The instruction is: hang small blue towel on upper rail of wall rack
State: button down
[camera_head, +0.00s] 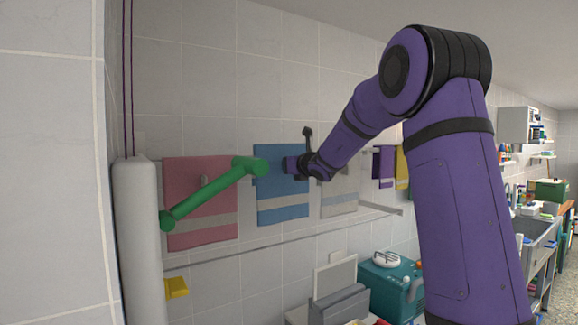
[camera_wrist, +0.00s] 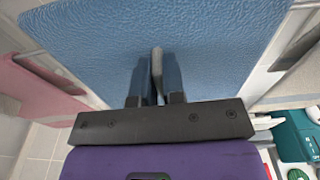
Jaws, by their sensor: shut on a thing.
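The blue towel (camera_head: 284,184) has a pale stripe near its bottom edge. It hangs flat and upright in front of the tiled wall, between a pink and a grey towel. My gripper (camera_head: 291,166) is at its upper part and hides some of it. In the wrist view the towel (camera_wrist: 215,45) fills most of the picture. There my gripper (camera_wrist: 155,88) is shut on a thin grey tab (camera_wrist: 157,65) on the towel's face. I cannot tell whether the towel's top edge rests over a rail. A lower rail (camera_head: 290,236) runs along the wall.
The pink towel (camera_head: 190,225) hangs left and the grey towel (camera_head: 338,194) right. A green bar (camera_head: 210,195) crosses before the pink one. Purple (camera_head: 383,165) and yellow (camera_head: 402,168) towels hang farther right. A teal box (camera_head: 385,280) stands below. A white column (camera_head: 140,240) stands left.

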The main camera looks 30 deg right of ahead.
jog(key=shift+f, duration=0.15)
jog(key=shift+f, duration=1.3)
jog(key=c, duration=0.7)
grip_release()
jog(key=shift+c, duration=0.2)
jog(key=s, duration=0.9)
jog(key=shift+d, duration=0.2)
